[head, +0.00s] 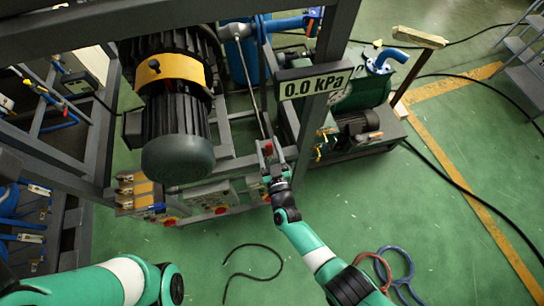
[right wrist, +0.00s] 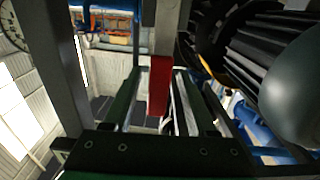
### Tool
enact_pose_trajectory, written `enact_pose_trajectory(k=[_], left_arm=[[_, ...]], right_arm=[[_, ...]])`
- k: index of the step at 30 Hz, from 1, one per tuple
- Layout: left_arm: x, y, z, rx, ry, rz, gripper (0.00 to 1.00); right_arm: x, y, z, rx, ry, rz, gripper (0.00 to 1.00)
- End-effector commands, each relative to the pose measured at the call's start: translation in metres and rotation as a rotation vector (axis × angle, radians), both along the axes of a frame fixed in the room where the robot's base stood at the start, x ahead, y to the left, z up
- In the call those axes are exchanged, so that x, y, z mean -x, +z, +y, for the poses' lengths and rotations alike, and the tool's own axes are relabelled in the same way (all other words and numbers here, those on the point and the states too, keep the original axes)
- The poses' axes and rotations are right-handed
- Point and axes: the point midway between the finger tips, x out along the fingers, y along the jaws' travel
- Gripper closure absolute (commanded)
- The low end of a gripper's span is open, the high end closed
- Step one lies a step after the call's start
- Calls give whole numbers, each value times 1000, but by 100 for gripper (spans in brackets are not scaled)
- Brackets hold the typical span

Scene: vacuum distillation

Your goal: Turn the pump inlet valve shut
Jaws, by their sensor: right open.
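A red handle (right wrist: 158,85), which I take to be the pump inlet valve's, hangs below a grey upright piece in the right wrist view. In the head view it is a small red spot (head: 268,148) by the frame's lower rail. My right gripper (head: 270,158) reaches up to it from below. In the right wrist view its open fingers (right wrist: 162,100) stand on either side of the handle, with gaps showing. The valve body is hard to make out. My left arm enters at the lower left of the head view; its gripper is out of view.
A large dark motor with a yellow band (head: 165,68) hangs close left of the right gripper. A grey metal frame (head: 330,45) bears a "0.0 kPa" sign (head: 312,86). A green pump unit (head: 362,95) stands right. Hoses (head: 395,268) lie on the open green floor.

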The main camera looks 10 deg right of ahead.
Motion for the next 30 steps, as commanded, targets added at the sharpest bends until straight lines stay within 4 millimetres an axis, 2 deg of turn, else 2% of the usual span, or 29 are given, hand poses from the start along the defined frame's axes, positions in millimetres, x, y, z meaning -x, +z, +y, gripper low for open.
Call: enact_pose_trajectory(k=[1,4,9,12,17,30], left_arm=[[0,16,0,0,0,-1,100],[0,29,0,0,0,-1,100],[0,41,0,0,0,-1,100],[0,44,0,0,0,-1,100],[0,44,0,0,0,-1,100],[0,44,0,0,0,-1,100]], right_arm=[[12,7,0,0,2,4,43],[37,7,0,2,3,4,43],[75,4,1,2,4,2,43],[88,3,1,1,2,1,43],[96,1,1,1,2,0,43],[95,1,1,1,1,0,43]])
